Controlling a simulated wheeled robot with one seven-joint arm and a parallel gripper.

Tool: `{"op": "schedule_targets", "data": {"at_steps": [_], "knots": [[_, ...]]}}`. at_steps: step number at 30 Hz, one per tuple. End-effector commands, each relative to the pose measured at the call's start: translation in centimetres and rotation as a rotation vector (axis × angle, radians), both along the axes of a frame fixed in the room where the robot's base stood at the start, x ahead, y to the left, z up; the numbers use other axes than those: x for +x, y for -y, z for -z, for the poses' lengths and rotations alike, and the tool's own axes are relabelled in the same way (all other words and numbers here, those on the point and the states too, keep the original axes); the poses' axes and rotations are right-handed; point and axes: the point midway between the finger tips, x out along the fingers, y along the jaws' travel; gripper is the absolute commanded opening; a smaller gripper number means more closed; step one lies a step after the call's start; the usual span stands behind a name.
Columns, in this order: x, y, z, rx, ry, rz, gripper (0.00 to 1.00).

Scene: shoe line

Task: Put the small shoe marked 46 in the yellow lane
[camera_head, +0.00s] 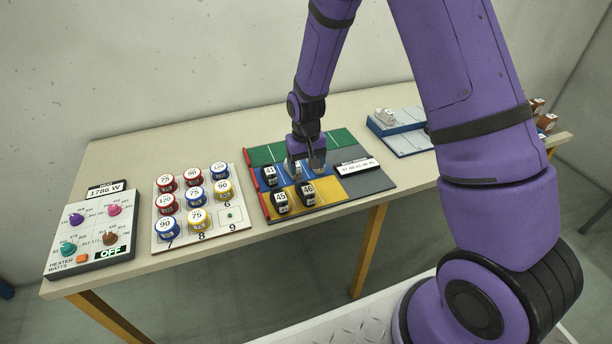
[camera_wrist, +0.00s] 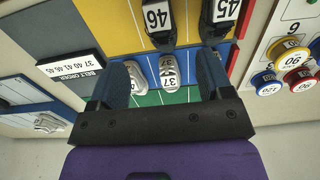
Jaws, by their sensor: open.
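A black shoe marked 46 (camera_head: 308,194) stands in the yellow lane (camera_head: 338,187), beside a black shoe marked 45 (camera_head: 281,202). The 46 shoe also shows in the wrist view (camera_wrist: 158,22), at the top. My gripper (camera_head: 306,163) is open and points down over the blue lane, behind the 46 shoe. In the wrist view a grey shoe marked 37 (camera_wrist: 169,72) lies between the open fingers, not gripped. Another grey shoe (camera_wrist: 138,77) is close to the left finger; its mark is not readable. A dark shoe marked 41 (camera_head: 269,175) stands at the left of the blue lane.
The green lane (camera_head: 262,155) lies behind the blue one. A belt order sign (camera_head: 357,166) stands at the lanes' right. A board of numbered pots (camera_head: 205,231) and a heater panel (camera_head: 90,259) are to the left. A blue-edged rack (camera_head: 402,140) with pale shoes is at the right.

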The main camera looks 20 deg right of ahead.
Motion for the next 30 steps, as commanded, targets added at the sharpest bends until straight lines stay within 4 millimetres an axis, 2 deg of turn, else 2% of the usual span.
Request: {"op": "schedule_targets", "data": {"at_steps": [3, 11, 14, 20, 24, 30], "knots": [[0.0, 0.0, -1.0, 0.000, 0.001, 0.000, 0.73], [-0.1, 0.0, -1.8, 0.001, 0.003, 0.000, 0.73], [-0.2, 0.3, -3.5, 0.004, 0.019, 0.000, 0.73], [-1.7, 1.2, -10.5, 0.014, 0.079, 0.002, 0.73], [-3.7, 2.1, -15.6, 0.019, 0.125, 0.002, 0.73], [-7.5, 3.3, -21.9, 0.024, 0.189, 0.002, 0.73]]}}
